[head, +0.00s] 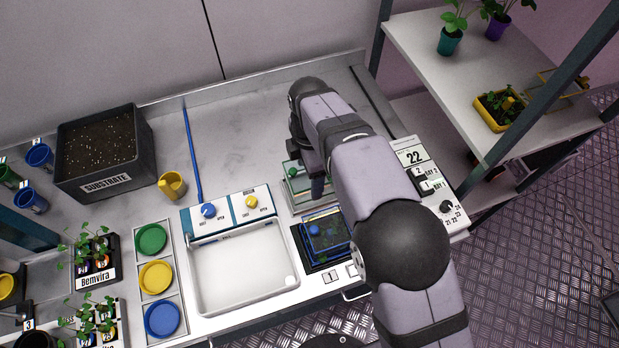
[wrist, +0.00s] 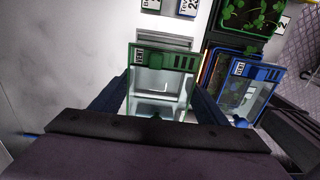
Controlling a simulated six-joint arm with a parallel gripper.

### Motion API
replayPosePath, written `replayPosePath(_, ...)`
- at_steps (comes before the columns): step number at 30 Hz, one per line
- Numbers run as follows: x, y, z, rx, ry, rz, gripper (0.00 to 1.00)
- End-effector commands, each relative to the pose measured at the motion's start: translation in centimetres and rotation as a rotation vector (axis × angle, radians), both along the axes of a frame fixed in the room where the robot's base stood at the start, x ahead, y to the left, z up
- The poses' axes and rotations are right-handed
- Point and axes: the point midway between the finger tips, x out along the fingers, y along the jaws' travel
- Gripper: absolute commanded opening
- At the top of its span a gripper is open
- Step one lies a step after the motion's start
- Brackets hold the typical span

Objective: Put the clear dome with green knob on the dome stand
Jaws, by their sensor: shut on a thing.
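The clear dome with green knob (head: 294,173) is at the back right of the bench, under the end of my arm. In the wrist view its green rim and label (wrist: 165,58) show between my fingers. My gripper (head: 308,172) is shut on this dome; the fingers also show in the wrist view (wrist: 157,108). A pale square frame, which looks like the dome stand (wrist: 180,38), shows just beyond and below the dome. I cannot tell whether the dome touches it. The exact grip point is hidden by the gripper.
A clear dome with blue rim and knob (head: 325,232) stands close by, over a dark plant tray. The white sink (head: 240,280) lies to the left, with a tap panel behind it. A control box (head: 425,180) is to the right. Bare bench lies behind.

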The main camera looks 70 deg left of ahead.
Motion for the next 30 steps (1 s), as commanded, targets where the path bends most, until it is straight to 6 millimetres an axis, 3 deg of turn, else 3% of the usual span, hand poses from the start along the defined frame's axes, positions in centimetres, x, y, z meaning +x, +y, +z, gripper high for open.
replayPosePath(11,0.0,-0.1,-3.4,-0.001,0.0,0.0,0.41)
replayPosePath(24,0.0,0.0,-4.1,0.0,0.0,0.0,0.41)
replayPosePath(25,0.0,0.0,-4.0,0.0,0.0,0.0,0.75)
replayPosePath(27,0.0,0.0,-4.0,0.0,0.0,0.0,0.86)
replayPosePath(30,0.0,0.0,-4.0,0.0,0.0,0.0,0.86)
